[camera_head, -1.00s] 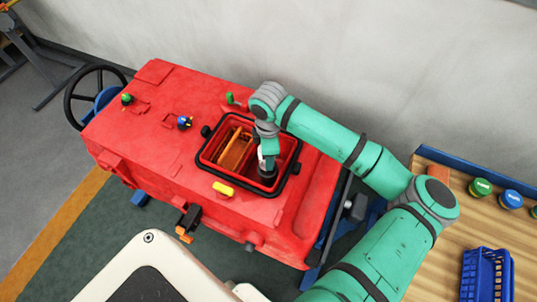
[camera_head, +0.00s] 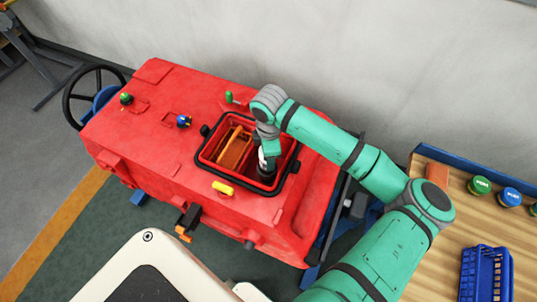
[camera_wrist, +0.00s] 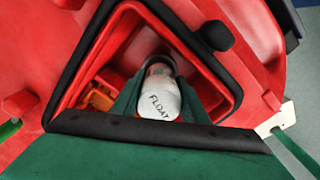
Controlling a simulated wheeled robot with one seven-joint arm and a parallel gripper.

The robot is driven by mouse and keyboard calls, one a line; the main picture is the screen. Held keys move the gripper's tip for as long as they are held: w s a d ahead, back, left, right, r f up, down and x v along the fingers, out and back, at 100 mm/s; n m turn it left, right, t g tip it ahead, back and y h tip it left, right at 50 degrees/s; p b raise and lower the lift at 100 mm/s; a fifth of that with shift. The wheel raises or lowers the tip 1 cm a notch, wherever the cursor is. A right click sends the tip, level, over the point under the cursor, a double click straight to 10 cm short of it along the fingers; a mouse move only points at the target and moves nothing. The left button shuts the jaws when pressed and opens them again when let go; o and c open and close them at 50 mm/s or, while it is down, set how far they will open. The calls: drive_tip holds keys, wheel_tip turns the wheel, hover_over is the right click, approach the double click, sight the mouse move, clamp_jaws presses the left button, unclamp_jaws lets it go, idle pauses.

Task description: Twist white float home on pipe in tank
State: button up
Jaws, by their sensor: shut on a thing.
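The white float (camera_wrist: 160,98), marked FLOAT, shows in the wrist view inside the tank opening. My gripper (camera_wrist: 158,112) is shut on it, with green fingers on both sides. In the head view my gripper (camera_head: 266,172) reaches down into the right part of the red tank (camera_head: 130,108), and the float is mostly hidden there. The pipe under the float is hidden by the float and the fingers. I cannot tell how far down the float sits on it.
The opening has a black rim (camera_head: 234,188) close around my gripper. An orange part (camera_head: 234,150) stands in its left side. A yellow handle (camera_head: 223,188) lies in front. At right, a wooden bench holds a blue basket (camera_head: 487,275) and several capped containers (camera_head: 480,186).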

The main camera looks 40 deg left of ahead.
drive_tip(key=shift+f, duration=0.2)
drive_tip(key=shift+f, duration=0.5)
drive_tip(key=shift+f, duration=0.1)
idle(0.4)
drive_tip(key=shift+f, duration=0.3)
drive_tip(key=shift+f, duration=0.15)
idle(0.4)
drive_tip(key=shift+m, duration=1.3)
drive_tip(key=shift+s, duration=0.1)
